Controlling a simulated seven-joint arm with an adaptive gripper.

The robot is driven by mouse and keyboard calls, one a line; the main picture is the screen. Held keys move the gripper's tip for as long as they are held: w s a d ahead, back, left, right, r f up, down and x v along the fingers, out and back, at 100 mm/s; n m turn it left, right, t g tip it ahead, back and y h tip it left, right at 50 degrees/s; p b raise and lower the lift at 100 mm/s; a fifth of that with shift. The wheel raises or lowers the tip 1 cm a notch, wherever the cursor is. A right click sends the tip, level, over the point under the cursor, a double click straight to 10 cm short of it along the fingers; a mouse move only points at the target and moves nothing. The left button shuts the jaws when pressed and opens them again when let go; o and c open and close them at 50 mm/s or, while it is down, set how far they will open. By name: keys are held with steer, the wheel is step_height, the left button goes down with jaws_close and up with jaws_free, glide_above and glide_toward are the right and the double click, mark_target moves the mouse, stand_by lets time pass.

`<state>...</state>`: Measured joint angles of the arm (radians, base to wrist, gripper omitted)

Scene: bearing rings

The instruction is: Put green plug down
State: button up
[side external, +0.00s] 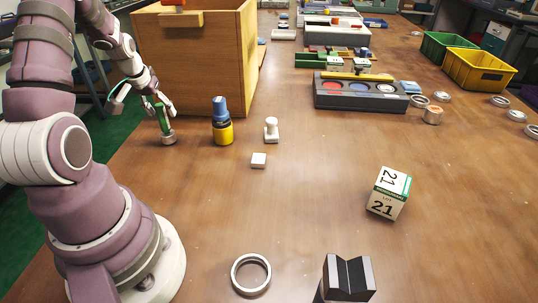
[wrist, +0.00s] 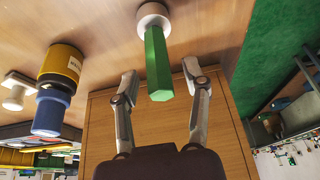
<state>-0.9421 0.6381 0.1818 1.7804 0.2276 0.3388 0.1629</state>
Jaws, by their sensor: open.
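The green plug (side external: 160,112) stands upright at the table's left side, its grey metal round base (side external: 168,137) resting on the tabletop. The plug also shows in the wrist view (wrist: 157,62), a green prism with a pale round base (wrist: 153,17). My gripper (side external: 157,103) is around the upper part of the plug in the side view. In the wrist view my gripper (wrist: 160,78) has its two fingers spread, one on each side of the plug, with gaps between each finger and the green surface.
A yellow and blue bottle (side external: 222,125) stands just right of the plug. A wooden box (side external: 200,55) rises behind my gripper. The middle of the table is mostly clear.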

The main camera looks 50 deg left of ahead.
steer(key=v, duration=1.2)
steer(key=w+d+r+m+t+h, duration=0.1)
steer(key=w+d+r+m, duration=0.1)
steer(key=d, duration=0.6)
steer(key=w+d+r+m+t+h, duration=0.1)
steer(key=w+d+m, duration=0.2)
steer(key=d, duration=0.4)
steer(key=s+d+m+h, duration=0.1)
steer(key=s+d+m, duration=0.3)
steer(key=d, duration=0.6)
steer(key=shift+d+f, duration=0.15)
steer(key=shift+f, duration=0.1)
